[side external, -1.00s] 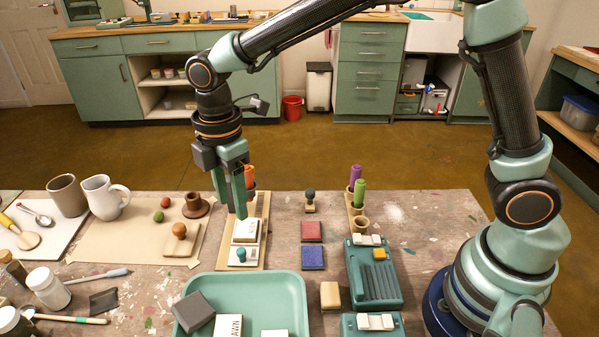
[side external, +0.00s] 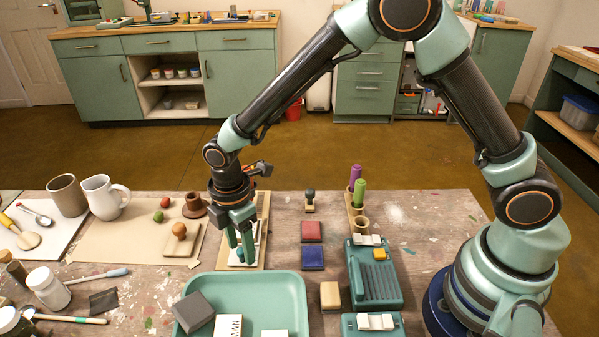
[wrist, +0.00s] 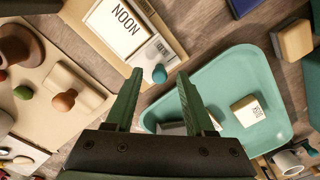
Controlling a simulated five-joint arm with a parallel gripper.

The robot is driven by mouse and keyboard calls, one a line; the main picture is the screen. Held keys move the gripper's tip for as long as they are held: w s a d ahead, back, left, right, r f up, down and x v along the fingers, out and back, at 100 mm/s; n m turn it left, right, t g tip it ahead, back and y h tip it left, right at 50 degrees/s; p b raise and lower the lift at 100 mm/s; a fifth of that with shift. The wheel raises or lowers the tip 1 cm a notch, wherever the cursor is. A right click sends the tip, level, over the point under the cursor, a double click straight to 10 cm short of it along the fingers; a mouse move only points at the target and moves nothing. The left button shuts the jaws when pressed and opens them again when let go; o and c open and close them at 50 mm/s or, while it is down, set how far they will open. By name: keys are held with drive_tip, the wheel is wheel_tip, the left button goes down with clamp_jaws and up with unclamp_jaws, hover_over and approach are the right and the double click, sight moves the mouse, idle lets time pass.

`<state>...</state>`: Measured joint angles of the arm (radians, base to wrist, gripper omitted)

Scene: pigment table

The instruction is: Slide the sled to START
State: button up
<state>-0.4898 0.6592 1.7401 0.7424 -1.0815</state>
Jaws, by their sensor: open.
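The sled (wrist: 148,56) is a pale plate with a round teal knob (wrist: 159,74), at the near end of a long wooden track board (wrist: 160,19). A framed white card reading NOON (wrist: 118,27) lies beside the sled on that board. My gripper (side external: 240,253) is open and low over the near end of the board, pointing down. In the wrist view the knob appears between the two fingertips, with a gap on each side. I cannot tell how far the tips are above the plate. I cannot make out a START mark.
A teal tray (side external: 297,283) with several blocks lies just in front of the board. A beige mat (side external: 120,243) with a wooden-knobbed stamp (side external: 179,232) is to the left. Red (side external: 312,231) and blue (side external: 313,257) pads and a teal keyed device (side external: 375,280) are to the right.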

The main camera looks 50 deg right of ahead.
clamp_jaws()
idle(1.4)
